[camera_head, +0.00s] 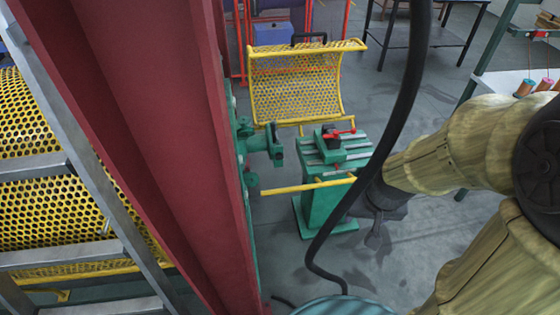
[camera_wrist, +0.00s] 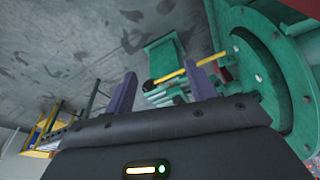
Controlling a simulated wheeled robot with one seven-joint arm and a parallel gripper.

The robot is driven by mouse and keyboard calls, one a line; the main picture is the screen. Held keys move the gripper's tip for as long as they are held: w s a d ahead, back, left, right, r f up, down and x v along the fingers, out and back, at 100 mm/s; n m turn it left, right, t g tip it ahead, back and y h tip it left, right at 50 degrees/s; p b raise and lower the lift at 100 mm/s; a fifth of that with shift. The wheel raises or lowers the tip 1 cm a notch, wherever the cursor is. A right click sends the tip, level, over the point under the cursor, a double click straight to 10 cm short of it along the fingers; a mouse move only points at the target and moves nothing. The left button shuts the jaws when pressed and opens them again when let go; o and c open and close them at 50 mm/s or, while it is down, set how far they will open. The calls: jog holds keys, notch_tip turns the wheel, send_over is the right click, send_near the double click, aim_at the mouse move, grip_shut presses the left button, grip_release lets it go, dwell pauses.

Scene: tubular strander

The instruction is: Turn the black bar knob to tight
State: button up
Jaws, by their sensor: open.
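A small black part, which may be the bar knob (camera_head: 331,131), sits on top of the green slotted pedestal (camera_head: 323,195) beside a red lever (camera_head: 342,134). It is too small to tell how it is turned. My gripper (camera_head: 378,232) hangs to the right of and nearer than the pedestal, apart from it. In the wrist view my gripper (camera_wrist: 163,90) shows two purple fingers spread apart with nothing between them. Beyond them is a green block (camera_wrist: 166,55) with a yellow rod (camera_wrist: 176,75). I cannot make out the knob clearly there.
A yellow mesh guard (camera_head: 295,85) with a black handle (camera_head: 309,38) stands behind the pedestal. A yellow rail (camera_head: 300,187) crosses in front of it. A red beam (camera_head: 165,130) stands left. A black hose (camera_head: 408,95) hangs before my arm. Bare floor lies right of the pedestal.

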aim_at(280, 159)
jog(key=w+a+f+m+t+y+b, duration=0.4)
jog(key=w+a+f+m+b, duration=0.55)
jog(key=f, duration=0.65)
jog(key=w+a+f+m+t+y+b, duration=0.35)
jog(key=w+a+f+m+b, duration=0.35)
jog(key=w+a+f+b, duration=0.55)
jog(key=w+d+f+m+t+h+b, duration=0.2)
jog(key=w+f+m+t+b, duration=0.3)
jog(key=m, duration=1.1)
jog(key=w+d+t, duration=0.1)
jog(key=w+t, duration=0.1)
jog(key=w, duration=0.1)
jog(key=shift+w+d+f+b, duration=0.15)
jog(key=shift+f+b, duration=0.2)
jog(key=shift+b, duration=0.05)
jog(key=shift+h, duration=0.25)
jog(key=b+x, duration=0.2)
jog(key=x, duration=1.5)
jog(key=shift+w, duration=0.25)
